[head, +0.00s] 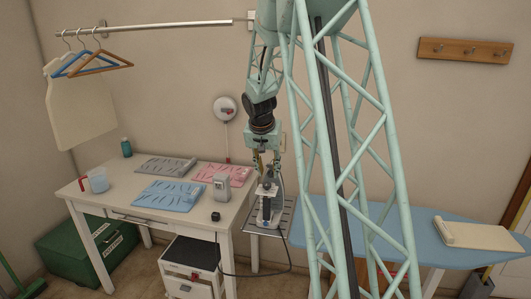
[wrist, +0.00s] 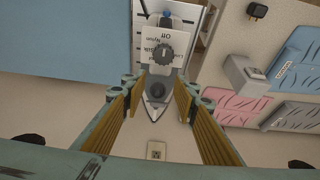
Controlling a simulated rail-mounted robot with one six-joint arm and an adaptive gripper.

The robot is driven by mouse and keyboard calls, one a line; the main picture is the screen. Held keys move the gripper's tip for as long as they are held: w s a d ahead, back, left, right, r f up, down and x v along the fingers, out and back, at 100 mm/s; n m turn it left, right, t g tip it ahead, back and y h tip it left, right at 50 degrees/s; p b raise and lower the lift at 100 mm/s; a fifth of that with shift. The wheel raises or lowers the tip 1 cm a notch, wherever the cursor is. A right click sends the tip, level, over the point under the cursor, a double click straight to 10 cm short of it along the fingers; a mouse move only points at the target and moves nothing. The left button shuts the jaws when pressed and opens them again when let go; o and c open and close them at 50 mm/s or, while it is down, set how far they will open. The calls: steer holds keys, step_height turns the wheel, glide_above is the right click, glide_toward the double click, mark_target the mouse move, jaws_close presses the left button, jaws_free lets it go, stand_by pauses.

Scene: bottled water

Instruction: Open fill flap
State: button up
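The iron (head: 267,208) stands on a slatted metal rest (head: 285,216) at the table's right end. In the wrist view I see it from above: a pale dial plate (wrist: 150,47) marked Off and Nylon, a dark dial (wrist: 165,54), and a grey pointed nose (wrist: 155,116). A dark round part (wrist: 160,89) sits near the nose; I cannot tell whether it is the fill flap. My gripper (head: 267,158) is above the iron, pointing down. In the wrist view my gripper (wrist: 157,88) is open, its yellow finger pads on either side of the nose, with nothing held.
A white table (head: 110,205) carries a blue cloth (head: 168,192), a pink cloth (head: 223,173), a grey cloth (head: 163,166), a small grey box (head: 221,187) and a clear cup (head: 98,180). A blue ironing board (head: 390,232) stands at right. A cord hangs below the rest.

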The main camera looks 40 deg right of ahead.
steer(key=p+v, duration=0.1)
steer(key=v, duration=1)
steer(key=shift+a, duration=0.1)
stand_by(0.6)
steer(key=s+a+r+n+y, duration=0.1)
steer(key=s+a+r+n, duration=0.1)
steer(key=s+a+r, duration=0.35)
steer(key=s+a+r+n, duration=0.1)
steer(key=s+a+r, duration=0.1)
steer(key=s+a, duration=0.6)
steer(key=s+a+r+n+y, duration=0.1)
steer(key=s+a+r+n, duration=0.2)
steer(key=a, duration=0.7)
steer(key=s+a+n, duration=0.1)
steer(key=s+a, duration=0.4)
steer(key=s, duration=0.3)
steer(key=s+a+n+y, duration=0.1)
steer(key=s+a+n, duration=0.1)
steer(key=s+a, duration=0.4)
steer(key=s+a+n+t, duration=0.1)
steer(key=s+a, duration=0.4)
steer(key=s, duration=0.7)
steer(key=shift+a+n+y, duration=0.3)
steer(key=shift+n+y, duration=0.1)
